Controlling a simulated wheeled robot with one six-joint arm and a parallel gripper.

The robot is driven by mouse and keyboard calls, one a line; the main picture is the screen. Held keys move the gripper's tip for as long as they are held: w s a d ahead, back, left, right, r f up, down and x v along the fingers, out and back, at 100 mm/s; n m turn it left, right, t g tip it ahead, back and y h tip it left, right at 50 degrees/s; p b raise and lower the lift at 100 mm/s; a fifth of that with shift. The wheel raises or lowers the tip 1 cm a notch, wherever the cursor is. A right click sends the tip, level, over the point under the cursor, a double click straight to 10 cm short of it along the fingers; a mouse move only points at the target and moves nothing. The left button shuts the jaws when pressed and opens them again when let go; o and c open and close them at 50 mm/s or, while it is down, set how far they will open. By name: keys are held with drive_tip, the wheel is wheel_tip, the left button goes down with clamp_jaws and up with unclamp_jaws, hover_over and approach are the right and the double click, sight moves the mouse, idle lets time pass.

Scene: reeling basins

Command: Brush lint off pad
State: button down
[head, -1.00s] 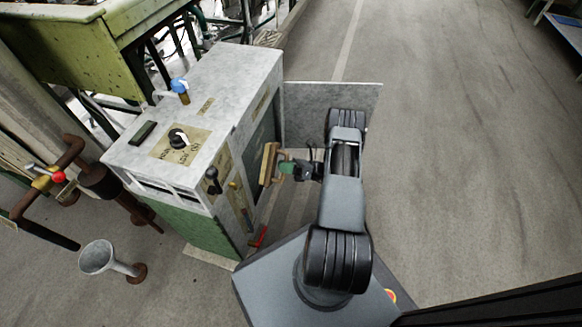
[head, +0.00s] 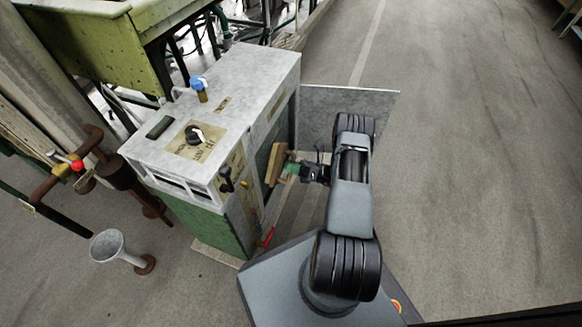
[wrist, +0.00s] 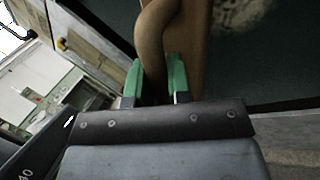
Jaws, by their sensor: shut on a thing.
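My gripper (head: 293,170) has green fingertips and is shut on the tan handle of a wooden brush (head: 275,163). In the wrist view the handle (wrist: 152,45) stands between the two fingertips (wrist: 155,82), with the brush's flat wooden back (wrist: 190,45) beyond it. The brush is upright at the open side of the grey cabinet. A dark surface, apparently the pad (wrist: 250,75), lies behind the brush in the wrist view. A pale, mottled lint patch (wrist: 243,14) shows on it near the top edge. The brush hides part of this surface, and its bristles are not visible.
The grey cabinet (head: 235,75) has a knob (head: 195,134) and blue-topped valve (head: 198,84) on top. Its open door panel (head: 375,103) stands behind my arm. A red handle (head: 267,237) sits low in front. Open floor lies right.

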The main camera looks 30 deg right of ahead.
drive_tip(key=shift+w+a, duration=0.55)
drive_tip(key=shift+w, duration=0.15)
drive_tip(key=shift+w+d+f+b, duration=0.1)
drive_tip(key=shift+w+d+b, duration=0.45)
drive_tip(key=shift+b, duration=0.35)
drive_tip(key=w+d+b, duration=0.1)
drive_tip(key=w+d, duration=0.6)
drive_tip(key=d, duration=0.1)
drive_tip(key=shift+w+r, duration=0.25)
drive_tip(key=shift+w, duration=0.05)
idle(0.6)
